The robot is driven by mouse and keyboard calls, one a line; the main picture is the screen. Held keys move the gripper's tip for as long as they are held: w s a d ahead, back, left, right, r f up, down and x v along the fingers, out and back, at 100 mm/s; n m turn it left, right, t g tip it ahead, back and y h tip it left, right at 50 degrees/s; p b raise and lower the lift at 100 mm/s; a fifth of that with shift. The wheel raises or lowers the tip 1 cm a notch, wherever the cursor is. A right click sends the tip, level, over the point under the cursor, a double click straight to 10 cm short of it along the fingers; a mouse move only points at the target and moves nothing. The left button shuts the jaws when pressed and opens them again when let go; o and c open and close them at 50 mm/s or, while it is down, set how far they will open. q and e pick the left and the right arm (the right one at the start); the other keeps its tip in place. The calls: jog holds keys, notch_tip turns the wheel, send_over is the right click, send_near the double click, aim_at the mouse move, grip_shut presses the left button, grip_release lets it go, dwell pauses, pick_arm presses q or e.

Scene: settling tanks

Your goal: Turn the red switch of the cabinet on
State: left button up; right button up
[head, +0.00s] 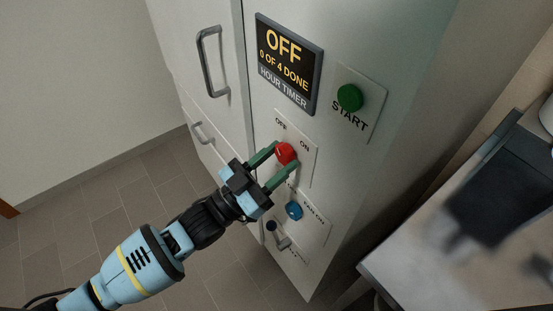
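The red switch (287,152) is a round knob on a pale plate on the cabinet (345,180) front, with OFF printed at its upper left and ON at its upper right. Which label it points to is too small to tell. My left gripper (285,157) is at the switch, its two green fingers apart, one on each side of the red knob. I cannot tell whether they touch it. Part of the plate is hidden behind the fingers. A display (288,65) above reads OFF, 0 OF 4 DONE, HOUR TIMER. My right gripper is not in view.
A green START button (350,97) sits above right of the red switch. A blue knob (294,210) and a dark lever (277,235) sit just below my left gripper. A table (430,250) stands at the right. The tiled floor at the left is clear.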

pick_arm(q)
jog(key=shift+c, duration=0.8)
